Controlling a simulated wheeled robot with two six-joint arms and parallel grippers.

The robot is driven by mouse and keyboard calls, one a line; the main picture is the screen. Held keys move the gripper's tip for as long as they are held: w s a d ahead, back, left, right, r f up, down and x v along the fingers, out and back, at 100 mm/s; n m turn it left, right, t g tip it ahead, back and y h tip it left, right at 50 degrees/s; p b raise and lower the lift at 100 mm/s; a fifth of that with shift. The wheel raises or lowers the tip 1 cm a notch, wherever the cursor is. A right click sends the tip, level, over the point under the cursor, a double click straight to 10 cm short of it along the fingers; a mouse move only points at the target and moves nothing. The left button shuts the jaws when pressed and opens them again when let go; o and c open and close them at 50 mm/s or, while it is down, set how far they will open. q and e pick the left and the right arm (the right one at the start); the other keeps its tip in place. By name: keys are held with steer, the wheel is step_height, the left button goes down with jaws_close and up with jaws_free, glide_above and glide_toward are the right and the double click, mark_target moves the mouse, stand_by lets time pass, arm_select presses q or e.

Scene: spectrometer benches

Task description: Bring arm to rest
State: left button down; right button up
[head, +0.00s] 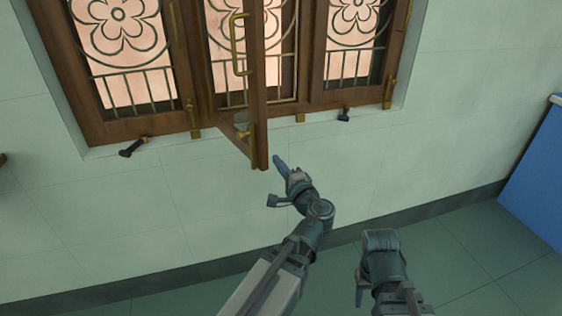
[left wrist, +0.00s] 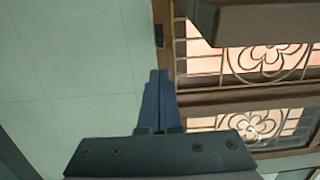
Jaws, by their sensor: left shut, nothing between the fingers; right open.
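My left gripper (head: 280,164) is shut and empty, just below and right of the lower corner of an open wooden window sash (head: 257,120). In the left wrist view its fingers (left wrist: 158,100) are pressed together with nothing between them. The sash stands swung out from the window frame, with a brass handle (head: 239,45) on it. A gap shows between fingers and sash in the head view. My right gripper (head: 359,284) is low at the right, open and mostly hidden behind its own wrist; no object shows in it.
The brown window frame (head: 200,122) has patterned metal grilles and small dark latches (head: 132,148) along its lower edge. Pale wall tiles (head: 420,130) are clear below it. A blue surface (head: 540,175) stands at the far right. The green floor (head: 450,245) near the wall is bare.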

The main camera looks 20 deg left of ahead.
stand_by(0.3)
arm_select(q)
steer(key=s+d+f+n+g+h, duration=0.2)
steer(key=s+d+f+g+h, duration=0.15)
steer(key=f, duration=0.45)
steer(key=s+d+f+n+g+h, duration=0.25)
steer(key=s+f+g, duration=0.2)
steer(key=f, duration=0.25)
steer(key=s+d+f+g+h, duration=0.4)
steer(key=s+d+f+h, duration=0.25)
steer(key=s+d, duration=0.5)
step_height(320, 180, up, 26)
steer(key=d+p, duration=0.2)
steer(key=p, duration=2.4)
steer(key=shift+w+d, duration=0.15)
steer(key=shift+w, duration=0.25)
steer(key=shift+y, duration=0.25)
